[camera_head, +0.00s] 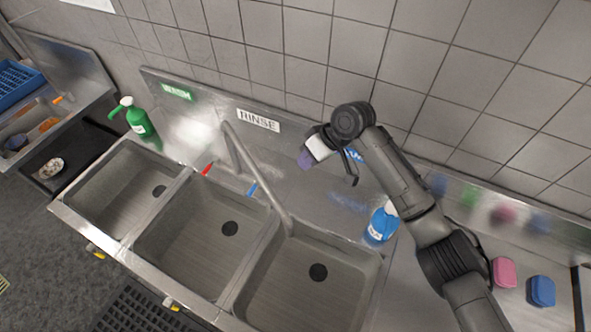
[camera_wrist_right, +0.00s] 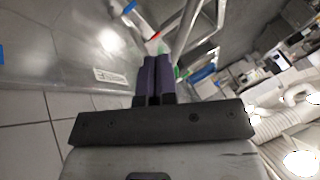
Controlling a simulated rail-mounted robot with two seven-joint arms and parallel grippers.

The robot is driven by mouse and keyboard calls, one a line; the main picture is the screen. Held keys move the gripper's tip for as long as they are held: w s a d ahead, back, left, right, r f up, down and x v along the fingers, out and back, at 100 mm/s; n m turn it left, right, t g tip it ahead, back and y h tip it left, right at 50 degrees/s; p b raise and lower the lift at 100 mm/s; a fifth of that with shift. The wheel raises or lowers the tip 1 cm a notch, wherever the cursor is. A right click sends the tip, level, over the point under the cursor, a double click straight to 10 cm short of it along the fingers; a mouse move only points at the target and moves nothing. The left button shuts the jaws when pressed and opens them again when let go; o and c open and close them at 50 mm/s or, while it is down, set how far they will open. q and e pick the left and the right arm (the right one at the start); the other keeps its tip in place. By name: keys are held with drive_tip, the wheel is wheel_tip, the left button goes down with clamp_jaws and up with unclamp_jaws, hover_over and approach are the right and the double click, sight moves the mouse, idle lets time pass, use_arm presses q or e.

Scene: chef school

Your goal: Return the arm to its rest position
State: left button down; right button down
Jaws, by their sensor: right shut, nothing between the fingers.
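My right arm comes in from the lower right in the head view and reaches up over the back of the sink. My right gripper (camera_head: 306,158), with purple fingertips, is raised near the back wall, behind the right basin and right of the RINSE sign. In the wrist view its two purple fingers (camera_wrist_right: 156,75) lie side by side, shut with nothing between them. My left gripper is not in view.
Three sink basins (camera_head: 330,321) fill the middle, with a tall faucet (camera_head: 233,150) behind them. A blue bottle (camera_head: 381,223) stands beside my right arm. A green spray bottle (camera_head: 139,121) stands at the left. Pink (camera_head: 503,271) and blue (camera_head: 541,291) sponges lie at the right.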

drive_tip(key=shift+v, duration=1.3)
